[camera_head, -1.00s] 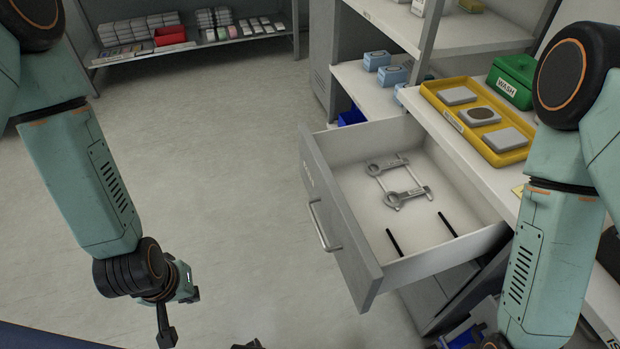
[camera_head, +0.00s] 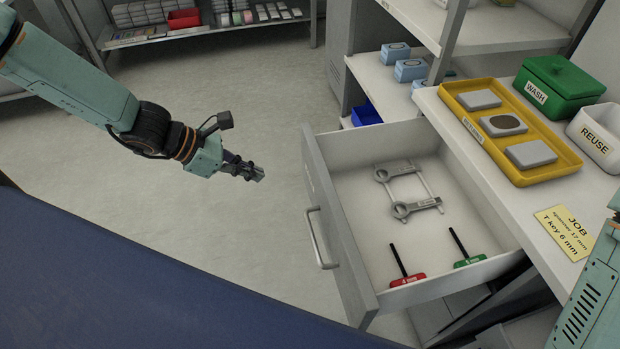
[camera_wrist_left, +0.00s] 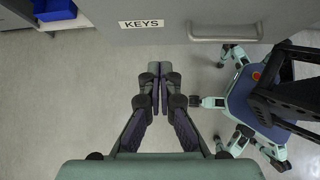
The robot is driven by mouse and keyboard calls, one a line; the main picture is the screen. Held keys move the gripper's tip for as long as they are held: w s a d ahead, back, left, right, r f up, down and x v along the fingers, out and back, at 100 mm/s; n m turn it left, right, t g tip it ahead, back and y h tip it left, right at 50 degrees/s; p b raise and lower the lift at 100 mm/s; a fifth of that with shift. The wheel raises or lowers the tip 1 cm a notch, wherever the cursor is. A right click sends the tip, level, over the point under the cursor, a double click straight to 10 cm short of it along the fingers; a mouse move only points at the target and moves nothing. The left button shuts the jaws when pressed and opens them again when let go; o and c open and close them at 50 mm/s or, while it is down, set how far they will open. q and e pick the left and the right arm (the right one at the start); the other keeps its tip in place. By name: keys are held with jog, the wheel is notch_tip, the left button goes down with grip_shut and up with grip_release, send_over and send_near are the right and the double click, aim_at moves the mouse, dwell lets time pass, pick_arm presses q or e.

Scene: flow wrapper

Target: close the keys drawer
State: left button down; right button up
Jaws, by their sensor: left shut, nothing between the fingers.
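The keys drawer (camera_head: 345,245) is pulled out from the workbench, with a grey front and a bar handle (camera_head: 318,238). Inside lie grey spanners (camera_head: 412,188) and two T keys, one with a red handle (camera_head: 407,280) and one with a green handle (camera_head: 469,261). My left gripper (camera_head: 258,174) is shut and empty, to the left of the drawer front and apart from it. In the left wrist view, its fingers (camera_wrist_left: 160,80) are together below the drawer front (camera_wrist_left: 190,22), which carries a KEYS label (camera_wrist_left: 141,24). My right gripper is out of view; only part of that arm shows.
A yellow tray (camera_head: 553,172) with grey blocks, a green WASH box (camera_head: 560,85), a white REUSE bin (camera_head: 597,135) and a JOB card (camera_head: 567,232) are on the bench. A low shelf (camera_head: 200,28) stands at the back. The floor left of the drawer is free.

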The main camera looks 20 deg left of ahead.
pick_arm(q)
jog(key=b, duration=0.9)
send_near(313, 188)
jog(key=shift+x, duration=2.85)
jog(key=shift+s+d, duration=0.1)
jog(key=shift+d, duration=0.05)
jog(key=shift+r, duration=0.1)
